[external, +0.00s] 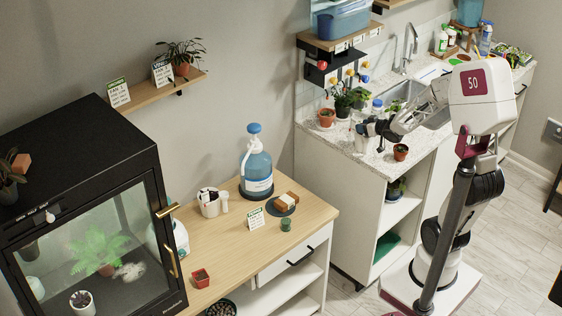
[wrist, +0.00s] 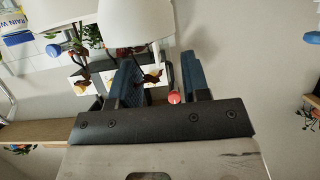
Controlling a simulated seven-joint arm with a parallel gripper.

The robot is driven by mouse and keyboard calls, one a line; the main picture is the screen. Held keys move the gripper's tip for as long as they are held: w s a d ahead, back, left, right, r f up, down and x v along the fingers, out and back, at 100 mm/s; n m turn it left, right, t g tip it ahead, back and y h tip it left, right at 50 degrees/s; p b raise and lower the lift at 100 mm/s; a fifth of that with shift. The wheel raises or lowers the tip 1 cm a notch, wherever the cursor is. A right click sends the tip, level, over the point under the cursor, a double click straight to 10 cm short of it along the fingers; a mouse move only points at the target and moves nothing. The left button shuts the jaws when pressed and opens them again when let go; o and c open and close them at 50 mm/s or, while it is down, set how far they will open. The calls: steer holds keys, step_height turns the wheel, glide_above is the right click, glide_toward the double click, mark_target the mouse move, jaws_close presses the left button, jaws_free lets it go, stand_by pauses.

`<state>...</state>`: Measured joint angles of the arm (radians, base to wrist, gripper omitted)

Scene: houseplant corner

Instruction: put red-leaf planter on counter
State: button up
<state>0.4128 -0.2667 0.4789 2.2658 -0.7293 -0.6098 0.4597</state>
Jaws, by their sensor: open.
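My gripper (external: 368,128) is over the left end of the speckled counter (external: 378,160), pointing left. In the wrist view my gripper (wrist: 164,82) has its two dark blue fingers apart, with nothing seen held between them. That view looks upside down. A white pot-like thing (wrist: 138,24) is at its top, with a few reddish-brown leaves (wrist: 154,77) near the left finger. This may be the red-leaf planter, but I cannot tell for certain. Leafy plants (external: 343,100) stand behind my gripper in the external view, partly hidden by it.
Small terracotta pots (external: 401,153) and (external: 326,118) stand on the counter near my gripper. A wall rack with coloured knobs (external: 335,80) is above. The sink (external: 408,92) is behind my arm. A wooden table (external: 235,235) holds a blue bottle (external: 257,172) and a red square pot (external: 200,278).

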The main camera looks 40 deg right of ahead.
steer(key=v, duration=0.6)
steer(key=shift+s+r, duration=0.2)
steer(key=shift+s, duration=0.1)
steer(key=shift+a, duration=0.1)
stand_by(0.4)
steer(key=s+a+r+g, duration=0.3)
steer(key=s+a+g, duration=0.2)
steer(key=s+a, duration=0.3)
steer(key=s+a+r+g, duration=0.4)
steer(key=s+a, duration=0.5)
steer(key=s, duration=0.5)
steer(key=shift+a+g, duration=0.25)
steer(key=shift+g, duration=0.75)
